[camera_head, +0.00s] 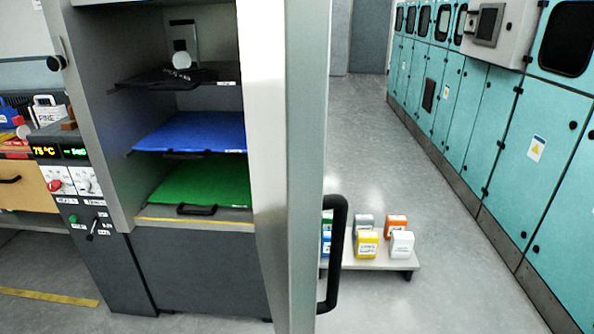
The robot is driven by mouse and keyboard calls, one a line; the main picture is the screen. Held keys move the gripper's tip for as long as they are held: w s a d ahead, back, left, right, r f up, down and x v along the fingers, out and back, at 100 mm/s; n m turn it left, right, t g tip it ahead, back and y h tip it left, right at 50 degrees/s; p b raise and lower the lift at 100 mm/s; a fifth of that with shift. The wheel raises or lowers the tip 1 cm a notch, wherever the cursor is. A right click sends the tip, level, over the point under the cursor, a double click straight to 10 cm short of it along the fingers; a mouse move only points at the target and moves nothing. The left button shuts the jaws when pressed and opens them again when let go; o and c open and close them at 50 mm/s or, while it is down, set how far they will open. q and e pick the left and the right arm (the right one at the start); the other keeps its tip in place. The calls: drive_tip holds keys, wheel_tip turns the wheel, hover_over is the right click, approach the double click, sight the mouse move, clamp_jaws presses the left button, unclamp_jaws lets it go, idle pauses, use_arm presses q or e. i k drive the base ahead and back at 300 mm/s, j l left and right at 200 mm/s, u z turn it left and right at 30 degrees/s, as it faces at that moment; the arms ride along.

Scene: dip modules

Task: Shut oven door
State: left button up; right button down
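The oven (190,268) stands at the left with its front open. Inside it are a black shelf (150,80) on top, a blue shelf (200,133) in the middle and a green shelf (205,182) at the bottom. The oven door (305,140) stands open, seen nearly edge-on as a tall grey panel in the middle of the view. Its black handle (338,255) is on the right side of the panel, low down. Neither of my grippers shows in the head view.
A low platform (400,263) with several coloured boxes stands on the floor behind the door. Teal cabinets (500,125) line the right side. A bench with a yellowish drawer (22,182) is at the far left.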

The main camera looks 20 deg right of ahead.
sight(284, 47)
drive_tip(key=i+l+u, duration=0.1)
drive_tip(key=l, duration=0.35)
drive_tip(key=l+u, duration=0.1)
drive_tip(key=l, duration=0.35)
drive_tip(key=i+l, duration=0.25)
drive_tip(key=l, duration=0.1)
